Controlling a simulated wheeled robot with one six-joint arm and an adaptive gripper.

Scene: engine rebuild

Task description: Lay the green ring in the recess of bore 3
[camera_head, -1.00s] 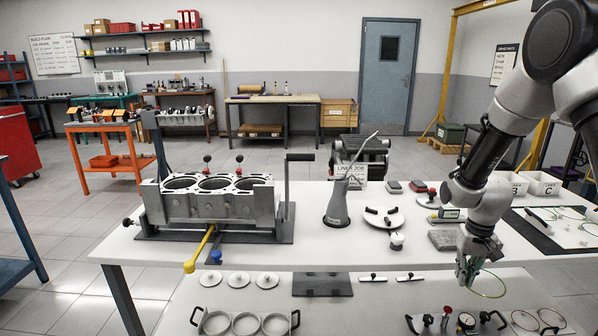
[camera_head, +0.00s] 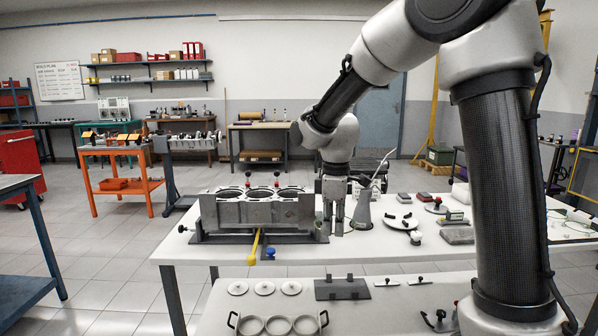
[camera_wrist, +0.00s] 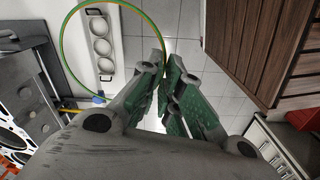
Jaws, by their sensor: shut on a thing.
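The engine block (camera_head: 255,212) stands on its fixture on the white table, with three round bores (camera_head: 260,192) open on top. No bore number is readable. My gripper (camera_head: 335,232) points down just right of the block's end, apart from the bores. In the wrist view, my gripper (camera_wrist: 168,68) is shut on the thin green ring (camera_wrist: 62,57), which shows an orange-yellow edge. The ring hangs out to one side of the fingertips. It is too thin to make out in the head view. Part of the block top (camera_wrist: 12,138) shows at the wrist view's left edge.
A grey oil can (camera_head: 362,212) stands close right of my gripper. A yellow handle (camera_head: 254,247) and a blue knob (camera_head: 270,253) stick out in front of the block. A tray with three round openings (camera_head: 312,322) lies on the lower front surface. White discs (camera_head: 264,288) lie behind it.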

